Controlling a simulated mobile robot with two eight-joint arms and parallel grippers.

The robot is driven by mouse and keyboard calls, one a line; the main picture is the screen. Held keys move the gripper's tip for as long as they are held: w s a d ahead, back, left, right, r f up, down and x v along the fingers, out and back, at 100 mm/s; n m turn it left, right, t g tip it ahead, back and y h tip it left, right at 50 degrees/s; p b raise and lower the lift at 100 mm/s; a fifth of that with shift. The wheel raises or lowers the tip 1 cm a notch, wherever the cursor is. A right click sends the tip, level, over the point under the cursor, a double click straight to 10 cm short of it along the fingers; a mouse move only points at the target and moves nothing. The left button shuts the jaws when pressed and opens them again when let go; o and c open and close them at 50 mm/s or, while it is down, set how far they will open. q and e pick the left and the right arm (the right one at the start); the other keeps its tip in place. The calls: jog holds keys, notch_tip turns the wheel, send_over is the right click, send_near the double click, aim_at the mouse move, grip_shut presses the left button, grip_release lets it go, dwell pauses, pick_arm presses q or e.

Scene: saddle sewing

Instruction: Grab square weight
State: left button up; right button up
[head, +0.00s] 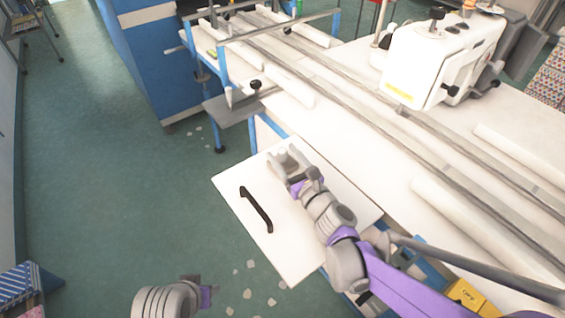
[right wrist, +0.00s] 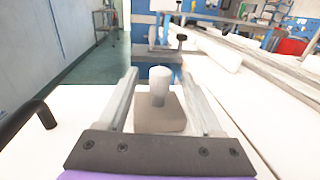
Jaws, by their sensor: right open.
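The square weight (right wrist: 160,118) is a grey-brown square block with a pale round knob on top. It sits on the white panel (head: 232,182) with the black handle, near its far end. In the head view the weight (head: 283,156) is partly hidden by my right gripper (head: 284,163). My right gripper is open, with one finger on each side of the weight. In the right wrist view gaps show between the block and the fingers.
A black handle (head: 257,208) stands up from the panel left of my right gripper. A white sewing machine (head: 425,62) stands on the long white table with rails (head: 345,115). A grey shelf (head: 228,108) lies beyond the panel. Green floor is open at left, with scattered pale scraps.

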jog(key=shift+w+a, duration=0.3)
jog(key=shift+w, duration=0.25)
grip_shut()
dwell(1.0)
